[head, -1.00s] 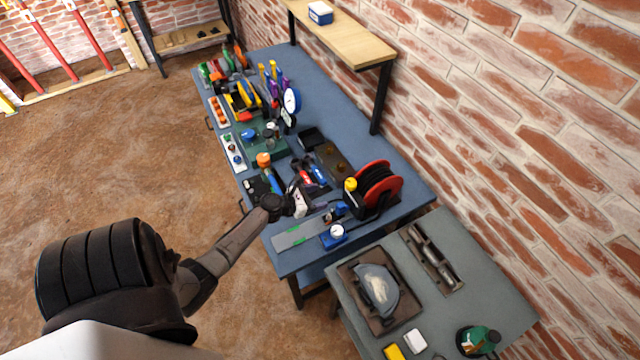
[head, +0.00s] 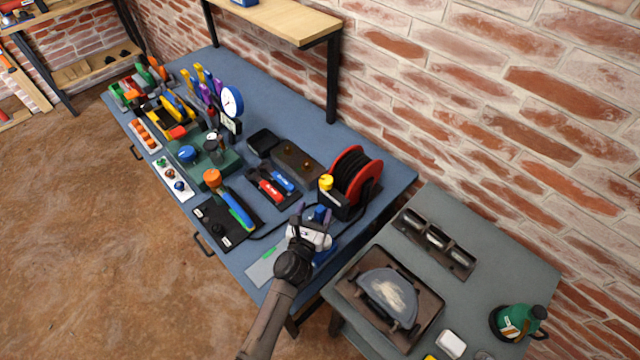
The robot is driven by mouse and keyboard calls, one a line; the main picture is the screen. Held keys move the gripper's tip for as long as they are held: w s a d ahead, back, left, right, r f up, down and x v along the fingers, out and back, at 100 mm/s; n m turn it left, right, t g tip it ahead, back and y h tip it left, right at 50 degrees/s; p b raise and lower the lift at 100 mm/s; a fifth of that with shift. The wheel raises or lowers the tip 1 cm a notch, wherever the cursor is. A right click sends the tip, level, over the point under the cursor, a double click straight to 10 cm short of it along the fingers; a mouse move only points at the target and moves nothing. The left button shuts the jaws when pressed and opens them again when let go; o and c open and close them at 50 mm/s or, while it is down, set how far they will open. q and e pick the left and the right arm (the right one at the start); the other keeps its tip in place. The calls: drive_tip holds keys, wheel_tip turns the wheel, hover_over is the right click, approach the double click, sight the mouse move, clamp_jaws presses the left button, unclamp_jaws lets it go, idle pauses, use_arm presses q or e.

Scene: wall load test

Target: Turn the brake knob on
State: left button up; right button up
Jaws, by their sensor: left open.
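A red and black reel (head: 354,180) stands on the blue workbench near its right end. A yellow knob (head: 326,183) sits on the black block at the reel's front left. It could be the brake knob, but no label is readable. My left gripper (head: 311,214) is open, over the bench just below and left of the yellow knob, apart from it. A small blue part (head: 320,214) shows at its fingers; I cannot tell whether they touch. The gripper hides part of a grey plate (head: 264,268) and a blue device beneath. My right gripper is out of view.
A grey side table (head: 490,262) with a dark tray (head: 430,318) stands at lower right. A brick wall rises behind.

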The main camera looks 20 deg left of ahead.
sight(325, 186)
use_arm(q)
drive_tip(key=w, duration=0.3)
drive_tip(key=w+b, duration=0.1)
drive_tip(key=w, duration=0.4)
drive_tip(key=shift+w+a+b, duration=0.35)
drive_tip(key=shift+w+b, duration=0.05)
drive_tip(key=shift+w+a, duration=0.1)
drive_tip(key=shift+w, duration=0.8)
drive_tip(key=shift+c, duration=0.4)
